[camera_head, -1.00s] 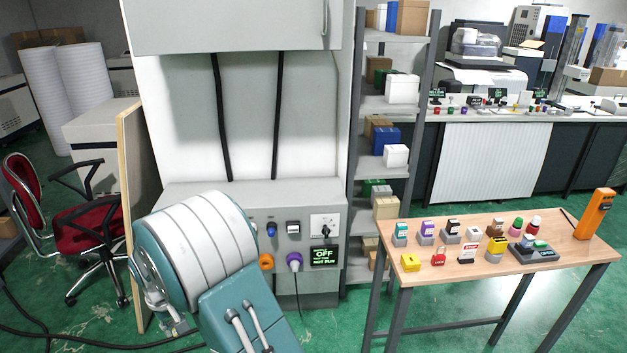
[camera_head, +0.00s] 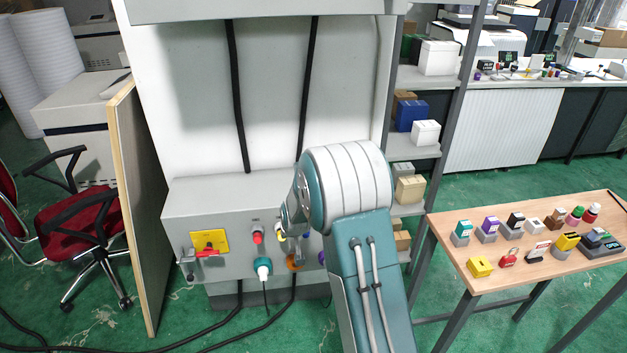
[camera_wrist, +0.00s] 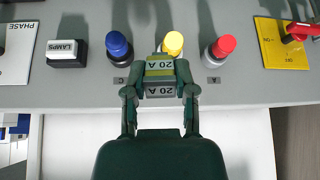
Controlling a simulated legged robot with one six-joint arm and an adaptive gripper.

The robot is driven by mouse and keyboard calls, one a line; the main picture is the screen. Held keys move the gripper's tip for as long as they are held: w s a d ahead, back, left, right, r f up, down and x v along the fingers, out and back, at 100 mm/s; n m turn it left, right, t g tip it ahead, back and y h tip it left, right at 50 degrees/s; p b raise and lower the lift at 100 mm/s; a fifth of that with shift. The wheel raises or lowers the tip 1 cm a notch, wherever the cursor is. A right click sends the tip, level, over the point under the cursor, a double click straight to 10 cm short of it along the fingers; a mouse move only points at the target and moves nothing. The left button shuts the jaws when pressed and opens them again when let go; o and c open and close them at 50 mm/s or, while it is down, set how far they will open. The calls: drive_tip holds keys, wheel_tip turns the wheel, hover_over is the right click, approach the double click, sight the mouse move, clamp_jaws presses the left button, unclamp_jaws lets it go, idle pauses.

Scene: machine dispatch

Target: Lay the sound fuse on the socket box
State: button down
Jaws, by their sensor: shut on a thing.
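My gripper (camera_wrist: 160,78) is shut on a fuse (camera_wrist: 160,90) with yellow and dark grey parts and "20 A" labels. In the head view my arm hides the gripper and most or all of the fuse. The grey box (camera_head: 228,188) with sockets and buttons on its front, which I take as the socket box, stands ahead under the tall cabinet. In the wrist view the fuse is in front of its grey surface (camera_wrist: 250,84), near a yellow button (camera_wrist: 173,43). I cannot tell whether the fuse touches the box.
Blue (camera_wrist: 118,45) and red (camera_wrist: 222,46) buttons flank the yellow one. A yellow plate with a red switch (camera_head: 208,246) is on the box's left. A wooden table (camera_head: 500,284) with several small parts stands right. A board (camera_head: 134,215) and red chair (camera_head: 80,215) stand left.

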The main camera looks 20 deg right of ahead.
drive_tip(key=shift+w+d+r+t, duration=0.15)
drive_tip(key=shift+d+r+t, duration=0.15)
drive_tip(key=shift+d+t, duration=0.4)
